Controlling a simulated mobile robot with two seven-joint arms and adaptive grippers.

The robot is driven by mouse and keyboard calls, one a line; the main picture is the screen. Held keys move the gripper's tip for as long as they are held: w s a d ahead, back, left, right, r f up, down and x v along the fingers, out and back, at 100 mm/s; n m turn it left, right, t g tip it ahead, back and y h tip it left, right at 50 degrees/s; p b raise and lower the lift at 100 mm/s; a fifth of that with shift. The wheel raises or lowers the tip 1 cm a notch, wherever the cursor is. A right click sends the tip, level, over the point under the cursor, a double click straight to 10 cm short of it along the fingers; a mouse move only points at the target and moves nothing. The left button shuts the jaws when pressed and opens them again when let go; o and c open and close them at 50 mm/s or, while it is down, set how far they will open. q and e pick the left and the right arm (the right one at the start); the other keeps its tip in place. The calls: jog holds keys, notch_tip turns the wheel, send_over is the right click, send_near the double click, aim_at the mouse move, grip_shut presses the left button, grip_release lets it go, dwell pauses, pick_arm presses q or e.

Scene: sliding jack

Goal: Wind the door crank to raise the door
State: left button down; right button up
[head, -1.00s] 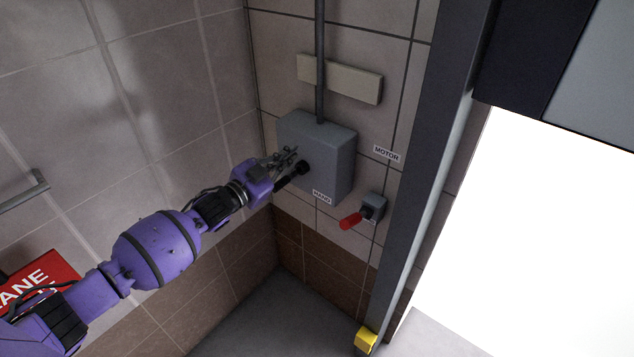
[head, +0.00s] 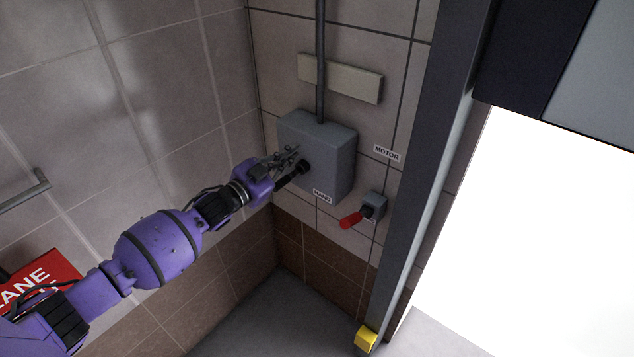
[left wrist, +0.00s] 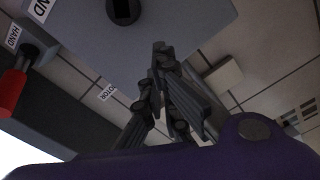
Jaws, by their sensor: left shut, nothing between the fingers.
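The door crank (head: 289,178) is a short black arm and grip on a hub at the front of a grey wall box (head: 335,150) marked HAND. It points down-left from the hub. In the left wrist view the dark hub (left wrist: 123,9) shows at the top edge; the grip is not clear there. My left gripper (head: 292,156) is shut and empty, just above and left of the crank; whether it touches cannot be told. Its closed fingers (left wrist: 160,58) show in the left wrist view. The dark door (head: 530,60) hangs at top right above a bright opening. My right gripper is not in view.
A red-handled lever (head: 351,219) on a small box sits right of the crank box, near a MOTOR label (head: 387,153). A grey door post (head: 425,180) stands further right. A tiled wall runs close along the left, with a rail (head: 25,192) and a red sign (head: 45,278).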

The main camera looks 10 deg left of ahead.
pick_arm(q)
jog(key=v, duration=0.8)
dwell(0.6)
jog(key=s+d+f+n+g+y, duration=0.1)
jog(key=s+f+n+y, duration=0.2)
jog(key=s+f, duration=0.45)
jog(key=s+d+f+n+g+y, duration=0.15)
jog(key=s+f, duration=0.35)
jog(key=f, duration=0.5)
jog(key=s+f+n+g+y, duration=0.2)
jog(key=s+f, duration=0.4)
jog(key=s, duration=0.6)
jog(key=s+f+n+g+y, duration=0.2)
jog(key=s+f+n, duration=0.3)
jog(key=s, duration=0.7)
jog(key=shift+s+d+f, duration=0.2)
jog(key=shift+s+f, duration=0.05)
jog(key=shift+f, duration=0.55)
